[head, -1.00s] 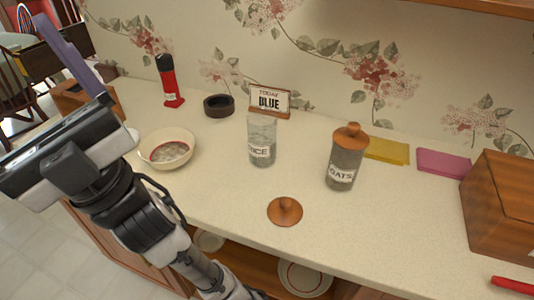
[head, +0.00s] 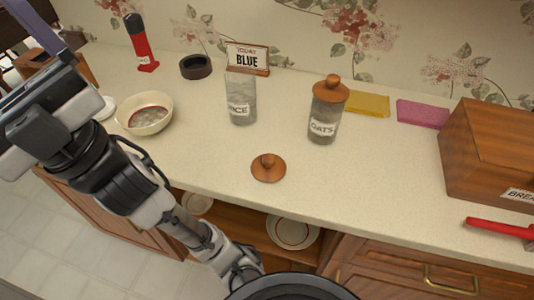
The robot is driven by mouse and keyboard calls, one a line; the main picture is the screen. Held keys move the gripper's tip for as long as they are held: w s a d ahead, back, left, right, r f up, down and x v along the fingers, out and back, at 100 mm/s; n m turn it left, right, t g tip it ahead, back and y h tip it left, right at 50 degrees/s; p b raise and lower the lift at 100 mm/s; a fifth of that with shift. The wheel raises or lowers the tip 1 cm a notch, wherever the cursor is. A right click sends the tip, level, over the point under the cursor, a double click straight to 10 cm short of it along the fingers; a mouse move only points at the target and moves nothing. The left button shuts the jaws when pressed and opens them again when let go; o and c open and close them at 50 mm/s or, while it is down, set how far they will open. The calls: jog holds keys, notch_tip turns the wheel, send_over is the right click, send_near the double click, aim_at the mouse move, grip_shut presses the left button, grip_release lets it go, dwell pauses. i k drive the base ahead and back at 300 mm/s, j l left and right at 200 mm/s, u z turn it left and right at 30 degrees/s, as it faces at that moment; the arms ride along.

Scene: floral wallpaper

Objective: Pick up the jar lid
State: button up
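The jar lid (head: 268,168) is a round brown wooden disc with a knob. It lies knob up on the pale counter (head: 390,190), near the front edge. Behind it stands the open glass jar labelled RICE (head: 241,98). To the right stands the glass jar labelled OATS (head: 325,118), with a similar wooden lid (head: 331,88) on it. My arm fills the left side of the picture, apart from the loose lid. My gripper's fingertips cannot be made out in this view.
A cream bowl (head: 145,113) stands left of the jars. A wooden bread box (head: 490,145) and a red-handled tool (head: 497,227) are right. Counter around the loose lid is clear.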

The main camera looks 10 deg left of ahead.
aim_at(267, 168)
jog(key=i+l+u, duration=0.1)
jog(key=l+u, duration=0.25)
jog(key=l, duration=0.2)
jog(key=l+u, duration=0.35)
jog(key=l, duration=0.2)
jog(key=l+u, duration=0.35)
jog(key=l, duration=0.25)
